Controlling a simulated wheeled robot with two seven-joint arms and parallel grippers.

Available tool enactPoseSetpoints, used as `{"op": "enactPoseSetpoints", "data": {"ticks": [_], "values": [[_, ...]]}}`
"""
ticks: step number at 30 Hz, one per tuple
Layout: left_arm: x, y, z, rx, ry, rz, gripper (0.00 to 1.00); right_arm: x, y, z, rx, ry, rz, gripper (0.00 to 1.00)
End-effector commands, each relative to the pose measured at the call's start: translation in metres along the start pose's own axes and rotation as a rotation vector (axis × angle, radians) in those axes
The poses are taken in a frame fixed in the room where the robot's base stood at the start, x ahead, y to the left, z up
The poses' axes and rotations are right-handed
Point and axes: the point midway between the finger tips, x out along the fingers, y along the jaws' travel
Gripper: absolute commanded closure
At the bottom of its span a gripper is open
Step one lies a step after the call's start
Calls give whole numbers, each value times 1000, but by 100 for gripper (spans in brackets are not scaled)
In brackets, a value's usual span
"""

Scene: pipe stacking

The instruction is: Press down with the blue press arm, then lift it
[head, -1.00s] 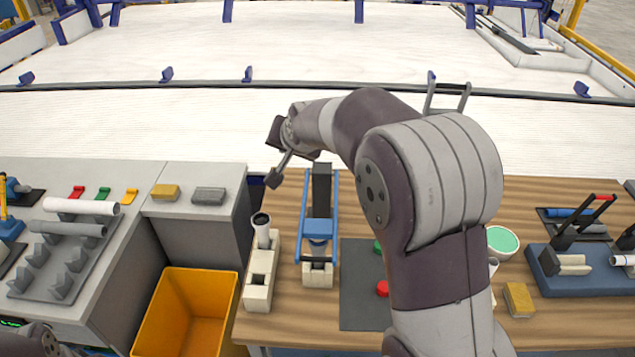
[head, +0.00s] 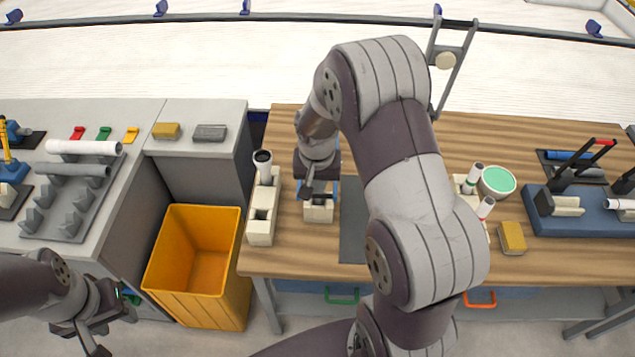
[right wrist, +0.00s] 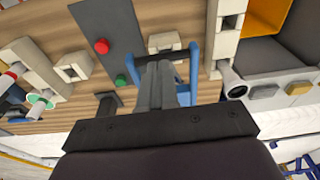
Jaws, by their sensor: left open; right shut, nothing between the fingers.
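The blue press arm (right wrist: 193,70) shows in the right wrist view as two blue side bars on either side of my right gripper's fingers. In the head view my right gripper (head: 308,190) is over the press and hides most of it. The gripper is shut and empty, with its fingers pointing down between the bars; I cannot tell whether they touch the arm. A cream block (head: 318,211) with a square hole sits at the near end of the press. My left gripper (head: 108,330) is open and empty at the lower left, away from the wooden table.
A cream block with an upright pipe (head: 263,162) stands just left of the press. A dark mat (right wrist: 103,35) with red and green buttons lies on its other side. An orange bin (head: 197,262) stands on the floor between the counter and table.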

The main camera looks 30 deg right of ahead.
Motion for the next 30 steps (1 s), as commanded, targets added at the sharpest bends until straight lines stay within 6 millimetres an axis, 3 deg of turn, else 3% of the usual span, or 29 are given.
{"op": "enactPoseSetpoints", "data": {"ticks": [6, 17, 25, 30], "values": [[-8, 0, -1, 0, 0, 0, 57, 18, 0, 0, -1, 1, 0, 100], [-7, 0, -1, 0, 0, 0, 57, 22, 0, 0, 0, 2, -1, 100], [24, 0, 3, 0, -1, 0, 57, 59, 0, 9, 1, 0, 0, 100], [24, 0, 3, 0, 0, 0, 57, 64, 1, 14, 0, -12, 4, 100]]}}
